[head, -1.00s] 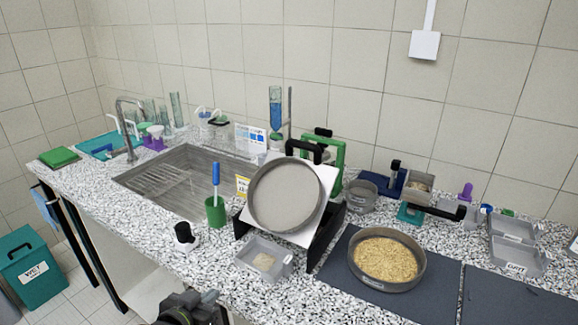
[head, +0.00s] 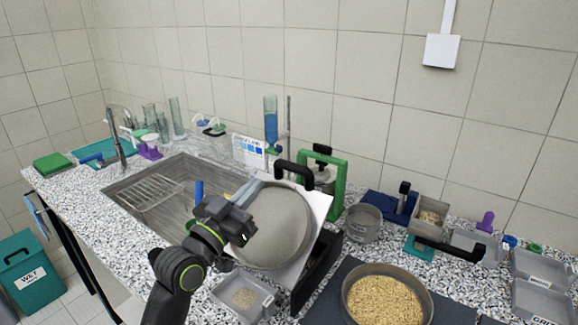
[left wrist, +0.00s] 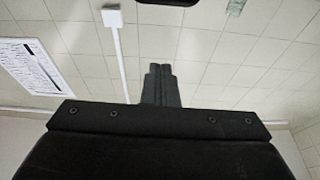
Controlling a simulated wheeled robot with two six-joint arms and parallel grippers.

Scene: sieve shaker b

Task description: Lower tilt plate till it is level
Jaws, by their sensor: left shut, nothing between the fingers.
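The tilt plate (head: 318,203) is a white board standing steeply tilted on a black stand (head: 318,262), with a black handle (head: 293,169) at its upper edge. A round grey sieve pan (head: 275,228) rests against its face. My left gripper (head: 246,192) is in front of the plate's left side, overlapping the pan's left edge in the head view; I cannot tell whether it touches. Its fingers (left wrist: 161,84) are together and empty in the left wrist view, pointing towards wall and ceiling. A dark bar cut off at that view's top edge is unclear. My right gripper is not in view.
A small grey tray (head: 243,296) stands in front of the stand. A pan of yellow grain (head: 387,300) sits on a dark mat at the right. The sink (head: 150,190) lies left, and a green frame (head: 338,185) stands behind the plate.

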